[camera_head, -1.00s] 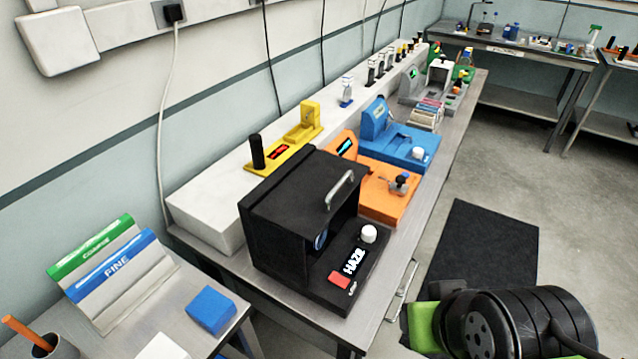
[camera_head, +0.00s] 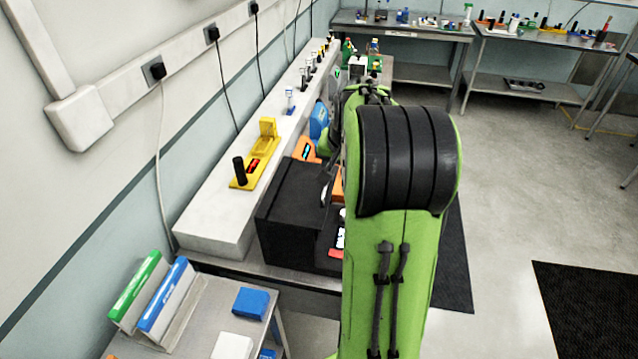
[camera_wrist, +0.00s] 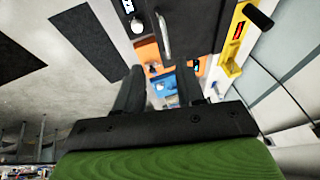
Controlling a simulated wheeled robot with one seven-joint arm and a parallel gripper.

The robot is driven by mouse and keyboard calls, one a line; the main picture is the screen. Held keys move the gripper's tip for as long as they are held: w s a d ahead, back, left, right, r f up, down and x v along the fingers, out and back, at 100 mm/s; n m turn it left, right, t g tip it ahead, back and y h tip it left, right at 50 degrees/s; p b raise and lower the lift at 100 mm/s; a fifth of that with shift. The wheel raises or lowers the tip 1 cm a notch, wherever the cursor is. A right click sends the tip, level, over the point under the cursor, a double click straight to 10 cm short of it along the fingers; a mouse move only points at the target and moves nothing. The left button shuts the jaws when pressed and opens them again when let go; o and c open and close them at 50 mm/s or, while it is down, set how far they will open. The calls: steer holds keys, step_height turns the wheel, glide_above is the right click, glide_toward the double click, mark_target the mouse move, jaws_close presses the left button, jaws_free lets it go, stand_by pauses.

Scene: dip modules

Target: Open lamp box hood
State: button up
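The lamp box is black; its hood (camera_head: 290,200) is down on the bench in the head view, left of my green arm, which hides its right part. The hood handle (camera_head: 324,193) is partly visible beside my arm. In the wrist view the silver handle (camera_wrist: 163,37) stands out on the dark hood (camera_wrist: 190,25), with the white knob (camera_wrist: 136,25) to its left. My gripper (camera_wrist: 160,74) has its two dark fingers spread, with nothing seen between them. The handle appears beyond the fingertips, apart from them. My gripper is largely hidden in the head view.
A yellow device (camera_head: 258,158) stands on the white ledge (camera_head: 215,215) behind the box. Orange (camera_head: 305,150) and blue (camera_head: 319,120) devices sit farther along the bench. A blue block (camera_head: 251,302) lies on the nearer table.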

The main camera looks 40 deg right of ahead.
glide_above(325, 189)
steer(key=s+a, duration=0.2)
step_height(325, 189, down, 6)
steer(key=x, duration=0.3)
steer(key=p+x, duration=0.1)
steer(key=shift+s+d+f, duration=0.15)
steer(key=shift+d+f, duration=0.15)
steer(key=shift+d, duration=0.2)
steer(key=shift+a, duration=0.15)
steer(key=shift+c, duration=0.5)
jaws_close()
